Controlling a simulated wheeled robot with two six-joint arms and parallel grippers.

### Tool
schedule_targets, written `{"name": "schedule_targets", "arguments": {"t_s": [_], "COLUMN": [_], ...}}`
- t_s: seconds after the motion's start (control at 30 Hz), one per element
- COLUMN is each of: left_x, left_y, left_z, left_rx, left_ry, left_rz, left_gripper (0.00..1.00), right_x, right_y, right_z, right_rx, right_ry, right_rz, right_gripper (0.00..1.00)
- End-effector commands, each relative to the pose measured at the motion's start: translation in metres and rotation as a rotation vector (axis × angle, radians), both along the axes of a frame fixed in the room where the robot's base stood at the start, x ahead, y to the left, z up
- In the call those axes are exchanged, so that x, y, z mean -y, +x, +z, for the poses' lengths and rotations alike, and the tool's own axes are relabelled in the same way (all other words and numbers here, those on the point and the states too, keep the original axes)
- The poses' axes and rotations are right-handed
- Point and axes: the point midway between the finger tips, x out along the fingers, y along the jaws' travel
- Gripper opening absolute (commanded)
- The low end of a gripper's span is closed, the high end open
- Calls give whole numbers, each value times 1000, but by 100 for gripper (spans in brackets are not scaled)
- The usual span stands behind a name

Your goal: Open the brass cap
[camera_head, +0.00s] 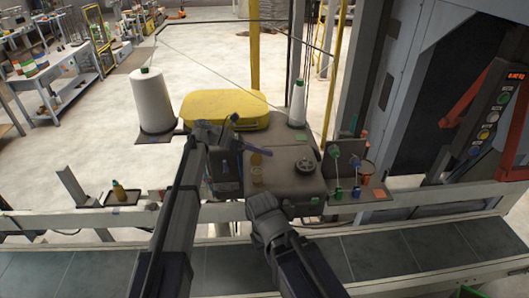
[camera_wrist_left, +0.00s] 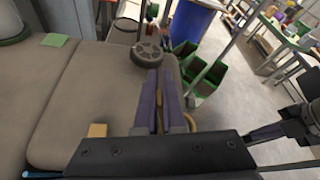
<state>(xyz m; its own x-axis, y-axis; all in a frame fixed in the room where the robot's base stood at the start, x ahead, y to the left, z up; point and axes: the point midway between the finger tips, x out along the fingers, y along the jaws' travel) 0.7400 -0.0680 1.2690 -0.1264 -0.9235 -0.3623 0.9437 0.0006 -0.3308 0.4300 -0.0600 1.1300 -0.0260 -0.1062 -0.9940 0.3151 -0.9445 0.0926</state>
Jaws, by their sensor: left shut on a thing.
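My left gripper (camera_head: 254,151) reaches over the grey-brown machine head (camera_head: 288,180) from the left. In the left wrist view, its two purple fingers (camera_wrist_left: 160,110) are shut on a narrow brass-coloured piece, which I take to be the brass cap (camera_wrist_left: 160,102). More brass colour shows just right of the fingers. In the head view, the brass cap (camera_head: 256,160) shows just below the fingertips, partly covered. Whether it is open or shut cannot be told. My right gripper (camera_head: 265,203) is at the machine's front edge; its fingers are not clear.
A dark handwheel (camera_head: 305,165) stands right of the cap. A small tan block (camera_wrist_left: 97,130) lies on the machine top. A yellow cover (camera_head: 222,108) and white thread cones (camera_head: 152,100) stand behind. A conveyor (camera_head: 370,258) runs along the front.

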Motion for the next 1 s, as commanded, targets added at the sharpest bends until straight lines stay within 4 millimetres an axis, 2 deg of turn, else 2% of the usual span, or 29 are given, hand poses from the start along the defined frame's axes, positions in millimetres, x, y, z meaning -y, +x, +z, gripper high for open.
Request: {"name": "schedule_targets", "arguments": {"t_s": [0.13, 0.2, 0.43, 0.77, 1.0], "left_x": [0, 0, 0, -2, -24], "left_y": [-1, -1, 0, 0, 4], "left_z": [-1, -1, 0, 2, 12], "left_rx": [0, 0, 1, 1, 1], "left_ry": [3, 3, 1, -1, 0], "left_rz": [-1, -2, -1, 0, 2], "left_gripper": [0, 12, 36, 36, 36], "right_x": [0, 0, 0, 0, 0], "right_y": [0, 0, 0, 0, 0], "right_z": [0, 0, 0, 2, 12], "right_rx": [0, 0, 0, 0, 0], "right_ry": [0, 0, 0, 0, 0], "right_rz": [0, 0, 0, 0, 1], "right_gripper": [0, 0, 0, 0, 0]}}
